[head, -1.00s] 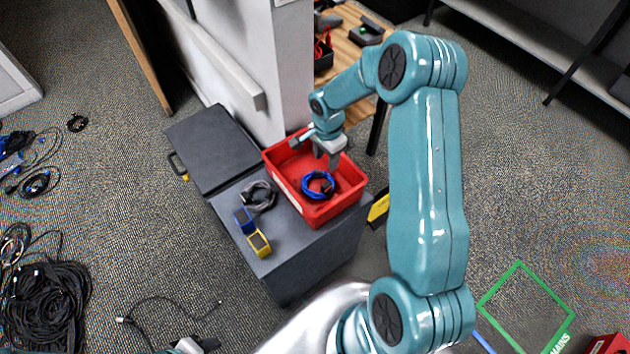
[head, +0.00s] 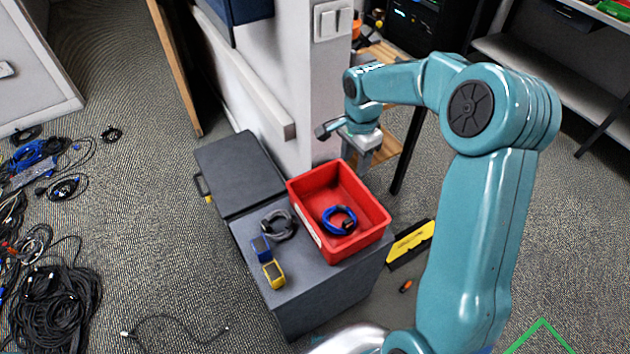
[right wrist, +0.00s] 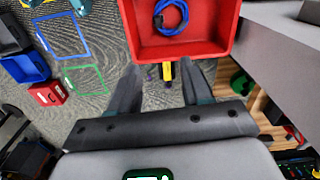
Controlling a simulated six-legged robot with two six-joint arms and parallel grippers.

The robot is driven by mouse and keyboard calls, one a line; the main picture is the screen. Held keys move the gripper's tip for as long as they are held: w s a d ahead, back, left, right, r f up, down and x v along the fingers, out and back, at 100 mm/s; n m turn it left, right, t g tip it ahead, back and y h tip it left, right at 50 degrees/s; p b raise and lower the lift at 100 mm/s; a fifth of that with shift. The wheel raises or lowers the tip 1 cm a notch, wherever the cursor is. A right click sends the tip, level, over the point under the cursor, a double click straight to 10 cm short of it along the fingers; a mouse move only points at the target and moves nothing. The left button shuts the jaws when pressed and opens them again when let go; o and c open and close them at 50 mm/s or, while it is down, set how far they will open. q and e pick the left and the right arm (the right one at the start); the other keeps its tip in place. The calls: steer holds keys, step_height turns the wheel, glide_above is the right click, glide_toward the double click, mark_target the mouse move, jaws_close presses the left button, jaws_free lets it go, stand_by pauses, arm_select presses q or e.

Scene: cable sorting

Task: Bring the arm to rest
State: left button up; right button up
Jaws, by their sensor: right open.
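My right arm reaches up from the bottom right of the head view, and its gripper (head: 348,142) is raised beyond the back edge of a red bin (head: 376,222). The jaws are open and nothing shows between them in the right wrist view (right wrist: 160,80). A coiled blue cable (head: 328,222) lies in the bin. The bin also shows at the top of the right wrist view (right wrist: 232,22), with the blue cable (right wrist: 182,22) inside, apart from the fingers. My left gripper is not in view.
The bin stands on a dark grey case (head: 340,285) beside a grey coiled cable (head: 283,222), a blue device (head: 260,248) and a yellow device (head: 274,273). A pale partition (head: 325,90) is close to my gripper. Black cables (head: 55,300) lie on the floor at left.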

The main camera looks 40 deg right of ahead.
steer(key=s+a+f+n+y, duration=0.1)
steer(key=s+a+f+n, duration=0.4)
steer(key=a+f, duration=0.2)
steer(key=s+a+f+n+y, duration=0.1)
steer(key=s+a+f+n, duration=0.4)
steer(key=a+f, duration=0.3)
steer(key=s+a+f+n+y, duration=0.2)
steer(key=s+a+f+n, duration=0.4)
steer(key=a, duration=0.7)
steer(key=shift+x, duration=1.2)
steer(key=shift+d, duration=0.2)
